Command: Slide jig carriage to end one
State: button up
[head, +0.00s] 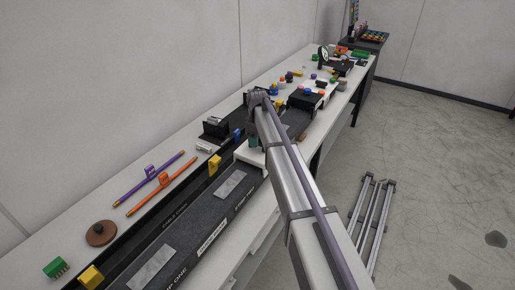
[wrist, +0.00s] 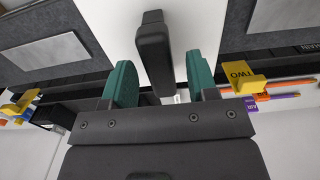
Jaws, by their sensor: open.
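My gripper (wrist: 161,82) has two teal fingers, open, in the wrist view. A dark upright block like a handle (wrist: 154,52) stands between them, with a visible gap on each side. I cannot tell for certain whether it belongs to the jig carriage.
Purple (head: 148,180) and orange (head: 162,187) bars, a brown disc (head: 101,233) and a green block (head: 56,267) lie on the white bench behind the bed. Several small coloured parts crowd the far end. A metal frame (head: 372,224) lies on the floor at right.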

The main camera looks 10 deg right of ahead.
jog(key=shift+c, duration=0.4)
grip_shut()
